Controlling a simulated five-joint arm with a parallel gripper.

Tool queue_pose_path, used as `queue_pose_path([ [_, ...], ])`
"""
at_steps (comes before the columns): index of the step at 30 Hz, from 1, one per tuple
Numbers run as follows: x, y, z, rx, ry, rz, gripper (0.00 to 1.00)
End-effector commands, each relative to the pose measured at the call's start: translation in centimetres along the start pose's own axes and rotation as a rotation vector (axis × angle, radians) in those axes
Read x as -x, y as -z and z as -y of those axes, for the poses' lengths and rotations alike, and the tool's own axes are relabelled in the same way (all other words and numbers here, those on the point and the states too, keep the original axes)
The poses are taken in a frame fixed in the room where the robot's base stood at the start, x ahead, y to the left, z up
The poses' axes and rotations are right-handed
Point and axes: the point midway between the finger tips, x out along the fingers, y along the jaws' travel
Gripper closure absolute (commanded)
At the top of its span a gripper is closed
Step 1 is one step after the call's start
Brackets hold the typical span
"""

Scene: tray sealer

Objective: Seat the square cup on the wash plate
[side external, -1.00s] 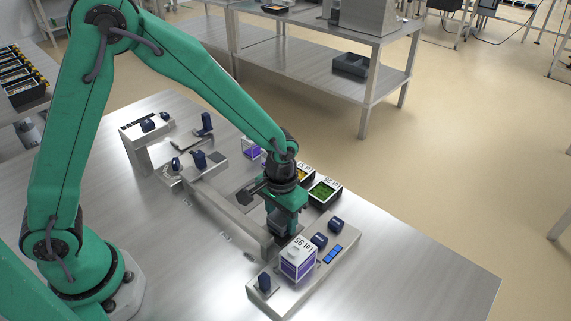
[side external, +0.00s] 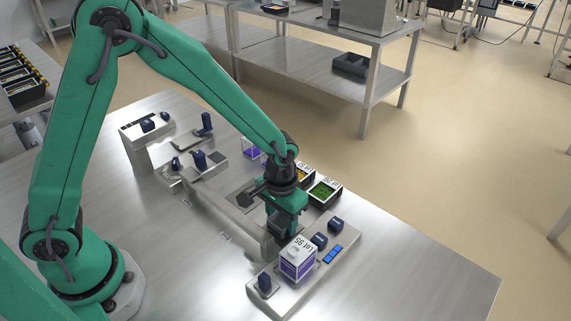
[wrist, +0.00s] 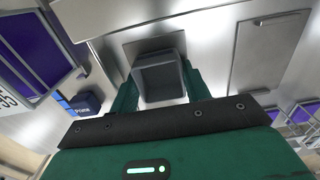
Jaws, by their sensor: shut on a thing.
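My gripper (side external: 284,212) is shut on a dark grey square cup (wrist: 160,75). In the wrist view the cup sits between the two green fingers, open top facing the camera. A darker square plate (wrist: 132,46), which looks like the wash plate, shows behind the cup.
A white and purple box (side external: 298,264) stands on a metal panel with dark knobs (side external: 320,240) and blue buttons (side external: 333,254), close to my gripper. Filled black trays (side external: 325,191) lie behind. A raised metal rail (side external: 232,210) runs left. The table's front right is clear.

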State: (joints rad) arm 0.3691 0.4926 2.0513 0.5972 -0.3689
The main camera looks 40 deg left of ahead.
Motion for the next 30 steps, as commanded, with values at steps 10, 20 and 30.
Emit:
queue_pose_path([
  [10,0.0,0.0,0.0,0.000,0.000,0.000,0.28],
  [20,0.1,0.0,0.0,0.000,0.000,0.000,0.28],
  [30,1.7,0.1,0.0,0.000,-0.001,-0.001,0.28],
])
